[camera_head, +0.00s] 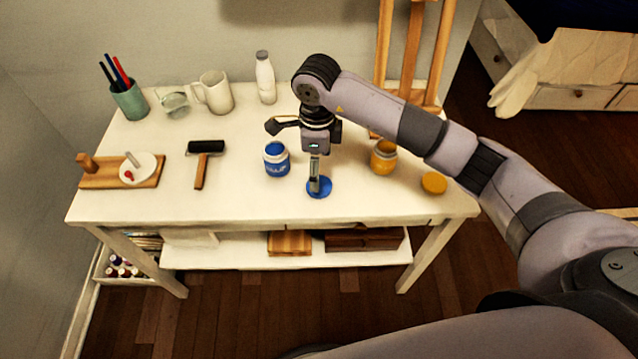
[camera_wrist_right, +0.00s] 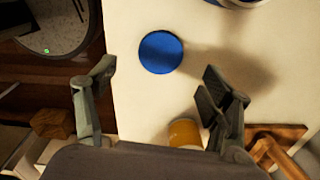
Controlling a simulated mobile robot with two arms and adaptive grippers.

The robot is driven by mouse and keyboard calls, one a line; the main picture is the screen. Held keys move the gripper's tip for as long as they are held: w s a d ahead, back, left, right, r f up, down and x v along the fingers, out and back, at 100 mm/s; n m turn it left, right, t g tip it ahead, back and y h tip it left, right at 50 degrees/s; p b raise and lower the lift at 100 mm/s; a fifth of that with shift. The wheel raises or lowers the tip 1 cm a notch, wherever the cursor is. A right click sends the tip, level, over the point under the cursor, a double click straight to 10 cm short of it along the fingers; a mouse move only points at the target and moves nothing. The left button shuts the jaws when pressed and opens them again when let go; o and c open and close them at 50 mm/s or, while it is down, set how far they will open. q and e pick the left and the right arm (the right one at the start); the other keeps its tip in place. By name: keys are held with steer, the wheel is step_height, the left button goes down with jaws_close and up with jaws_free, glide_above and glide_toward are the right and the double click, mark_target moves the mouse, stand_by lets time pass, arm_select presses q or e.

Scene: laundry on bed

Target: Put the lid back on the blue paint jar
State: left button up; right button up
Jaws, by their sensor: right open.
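The blue paint jar (camera_head: 277,160) stands open on the white table, with blue paint showing at its mouth. The blue lid (camera_head: 319,187) lies flat on the table, right of the jar and nearer the front edge. My right gripper (camera_head: 297,157) is open and empty over the table; one finger overlaps the lid in the head view. In the right wrist view the lid (camera_wrist_right: 160,52) shows beyond the spread fingertips of the gripper (camera_wrist_right: 158,76), within the gap's width. Only the bottom edge of the blue jar (camera_wrist_right: 238,3) shows there. My left gripper is out of view.
The yellow jar (camera_head: 383,158) stands open to the right, its yellow lid (camera_head: 433,183) beside it. A roller (camera_head: 204,160) and wooden board (camera_head: 95,178) lie left. A mug (camera_head: 214,92), bottle (camera_head: 265,78) and pen cup (camera_head: 130,102) stand at the back. The front left-centre is clear.

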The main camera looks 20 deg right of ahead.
steer(key=shift+f, duration=0.4)
steer(key=shift+d+f+p, duration=0.15)
steer(key=shift+f+p, duration=0.35)
steer(key=shift+f, duration=2.1)
steer(key=shift+c, duration=0.3)
steer(key=c, duration=0.8)
steer(key=shift+r, duration=0.1)
step_height(320, 180, up, 20)
steer(key=shift+f+b, duration=0.1)
steer(key=shift+b, duration=0.4)
